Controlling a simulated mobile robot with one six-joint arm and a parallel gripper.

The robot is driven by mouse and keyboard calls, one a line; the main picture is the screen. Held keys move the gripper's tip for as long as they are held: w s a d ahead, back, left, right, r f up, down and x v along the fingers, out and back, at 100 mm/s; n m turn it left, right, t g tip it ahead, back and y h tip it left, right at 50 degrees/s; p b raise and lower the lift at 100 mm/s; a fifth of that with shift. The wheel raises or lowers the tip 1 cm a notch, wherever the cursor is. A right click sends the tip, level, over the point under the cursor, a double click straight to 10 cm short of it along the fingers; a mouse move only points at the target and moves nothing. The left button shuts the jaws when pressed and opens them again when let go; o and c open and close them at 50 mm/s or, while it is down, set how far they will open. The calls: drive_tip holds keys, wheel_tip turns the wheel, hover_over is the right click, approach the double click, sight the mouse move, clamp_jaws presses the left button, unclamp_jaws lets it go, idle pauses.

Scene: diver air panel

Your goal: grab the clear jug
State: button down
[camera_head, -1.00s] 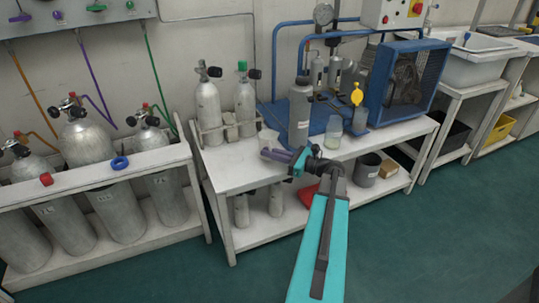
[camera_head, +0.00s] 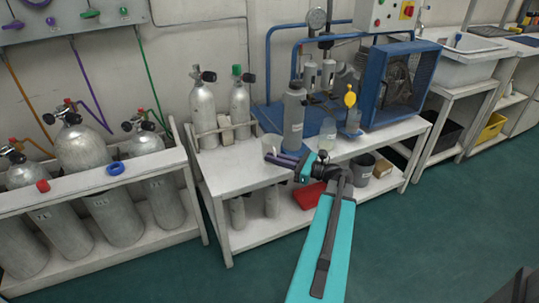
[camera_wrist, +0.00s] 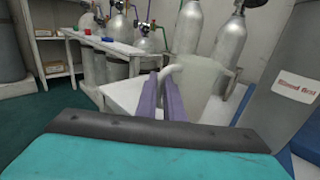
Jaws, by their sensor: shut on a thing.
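The clear jug (camera_wrist: 205,88) is a translucent vessel with a pale curved handle. It also shows small in the head view, by the left side of the white bench (camera_head: 271,144). My gripper (camera_wrist: 164,82) has two purple fingers, shut on the jug's handle in the wrist view. In the head view my gripper (camera_head: 271,157) reaches in from the right at the jug's near side. The jug looks upright. Its lower part is partly hidden by my fingers, and I cannot tell whether it touches the bench top.
A grey bottle (camera_head: 293,118) stands close right of the jug, and a clear beaker (camera_head: 327,132) further right. Silver cylinders (camera_head: 202,112) stand behind in a rack. A blue compressor frame (camera_head: 408,82) fills the bench's right. More cylinders (camera_head: 80,147) stand in the left rack.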

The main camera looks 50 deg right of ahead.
drive_tip(key=s+a+r+p, duration=0.1)
drive_tip(key=s+a, duration=0.1)
drive_tip(key=s, duration=0.7)
drive_tip(key=shift+s+p, duration=0.35)
drive_tip(key=shift+p, duration=0.05)
drive_tip(key=shift+a, duration=0.1)
idle(0.9)
